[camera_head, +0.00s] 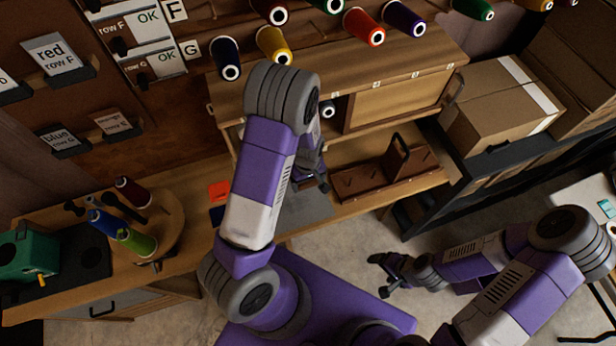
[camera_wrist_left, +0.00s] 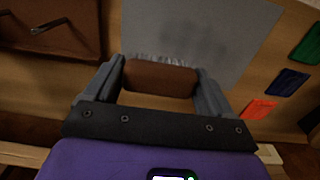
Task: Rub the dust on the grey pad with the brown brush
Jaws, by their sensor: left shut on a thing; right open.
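The grey pad (camera_wrist_left: 205,35) lies on the wooden bench in the left wrist view, with a faint darker smudge of dust (camera_wrist_left: 205,45) on it. In the head view the pad (camera_head: 308,207) is partly hidden behind my left arm. My left gripper (camera_wrist_left: 160,80) is shut on the brown brush (camera_wrist_left: 160,77). The brush's pale bristles point towards the pad, at its near edge; I cannot tell whether they touch it. In the head view my left gripper (camera_head: 318,180) is mostly behind the arm. My right gripper (camera_head: 385,272) is open and empty, over the floor in front of the bench.
A brown wooden rack (camera_head: 390,175) stands on the bench right of the pad. Orange (camera_head: 219,190) and blue cards lie left of it. A round stand with spools (camera_head: 137,242) is further left. A shelf with spools (camera_head: 345,90) rises behind. Cardboard boxes (camera_head: 500,105) stand right.

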